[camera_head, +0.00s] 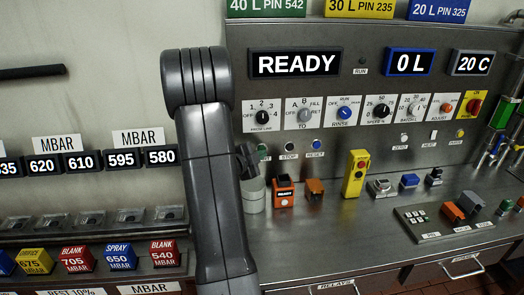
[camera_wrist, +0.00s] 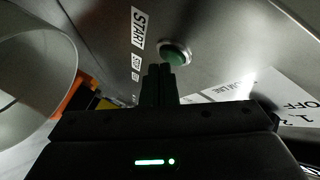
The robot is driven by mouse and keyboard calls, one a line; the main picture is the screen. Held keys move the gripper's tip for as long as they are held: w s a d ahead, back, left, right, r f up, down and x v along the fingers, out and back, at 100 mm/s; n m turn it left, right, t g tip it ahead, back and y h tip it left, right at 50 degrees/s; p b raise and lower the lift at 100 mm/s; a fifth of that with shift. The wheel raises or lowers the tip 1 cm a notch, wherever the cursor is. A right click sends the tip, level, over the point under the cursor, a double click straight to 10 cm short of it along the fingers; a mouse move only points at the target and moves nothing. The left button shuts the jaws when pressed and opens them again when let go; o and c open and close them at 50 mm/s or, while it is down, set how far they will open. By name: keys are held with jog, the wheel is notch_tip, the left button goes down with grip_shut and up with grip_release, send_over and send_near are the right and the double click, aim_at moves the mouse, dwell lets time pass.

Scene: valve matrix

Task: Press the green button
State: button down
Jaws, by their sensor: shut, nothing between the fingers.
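The green button (camera_wrist: 174,52) is a round dome in a metal ring on the steel panel, close to a START label (camera_wrist: 138,28) in the wrist view. In the head view the green button (camera_head: 264,152) shows just right of my gripper, in the row with STOP and RESET. My gripper (camera_wrist: 158,72) is shut and empty, its fingertips at the lower left edge of the button in the wrist view. I cannot tell whether they touch it. In the head view my gripper (camera_head: 248,156) is small and dark, with its tips in front of the panel.
A grey cylindrical container (camera_head: 254,196) stands just below my gripper, and its open rim fills the left of the wrist view. Rotary knobs, including PRESS LINE (camera_head: 262,115), sit above the button row.

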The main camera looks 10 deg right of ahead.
jog(key=shift+w, duration=0.45)
dwell(0.6)
jog(key=shift+s, duration=0.85)
jog(key=s+b, duration=0.2)
jog(key=s, duration=0.3)
dwell(0.4)
dwell(1.1)
